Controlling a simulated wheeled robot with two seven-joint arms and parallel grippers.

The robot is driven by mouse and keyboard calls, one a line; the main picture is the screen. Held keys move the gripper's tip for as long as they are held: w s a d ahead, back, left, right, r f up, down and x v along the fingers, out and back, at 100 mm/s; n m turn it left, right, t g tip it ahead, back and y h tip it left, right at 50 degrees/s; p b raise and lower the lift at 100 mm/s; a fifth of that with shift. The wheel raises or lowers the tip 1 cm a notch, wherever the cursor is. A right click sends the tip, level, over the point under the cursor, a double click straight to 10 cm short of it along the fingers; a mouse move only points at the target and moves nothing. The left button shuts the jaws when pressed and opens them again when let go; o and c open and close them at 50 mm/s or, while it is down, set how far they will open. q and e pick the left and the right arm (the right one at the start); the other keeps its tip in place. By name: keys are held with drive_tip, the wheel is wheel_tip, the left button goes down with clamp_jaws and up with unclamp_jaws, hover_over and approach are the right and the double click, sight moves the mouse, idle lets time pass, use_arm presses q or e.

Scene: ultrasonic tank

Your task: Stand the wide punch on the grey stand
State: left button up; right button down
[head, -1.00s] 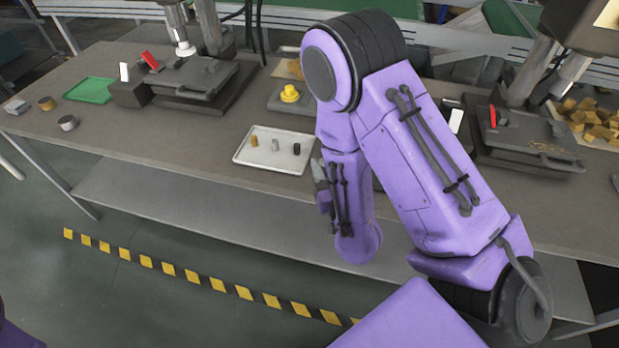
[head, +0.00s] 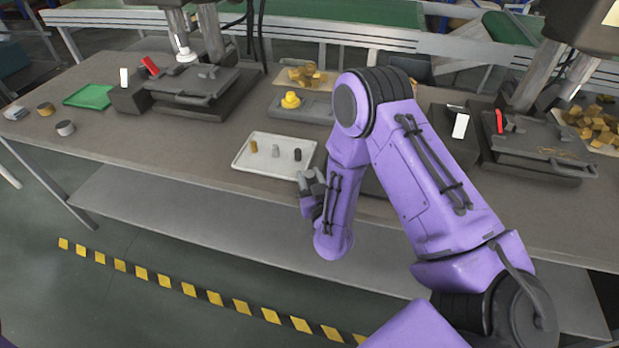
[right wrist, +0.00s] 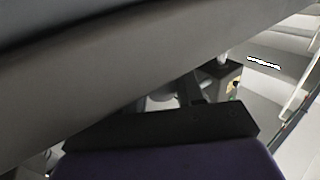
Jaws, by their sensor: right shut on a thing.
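My right gripper (head: 313,194) hangs at the table's front edge, just right of the white tray (head: 240,162). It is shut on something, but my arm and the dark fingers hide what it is. The right wrist view is mostly dark surfaces and does not make the held thing clear. Three small upright pieces stand in the tray: a brass one (head: 253,147), a light grey one (head: 276,151) and a black one (head: 297,154). I cannot tell which thing is the wide punch. A grey stand is not clearly recognisable; my right arm hides part of the table. My left gripper is not in view.
Dark press bases stand left (head: 195,95) and right (head: 530,145). A green tray (head: 90,96) and small round tins (head: 65,128) lie at left.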

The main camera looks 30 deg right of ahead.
drive_tip(key=c, duration=0.7)
unclamp_jaws()
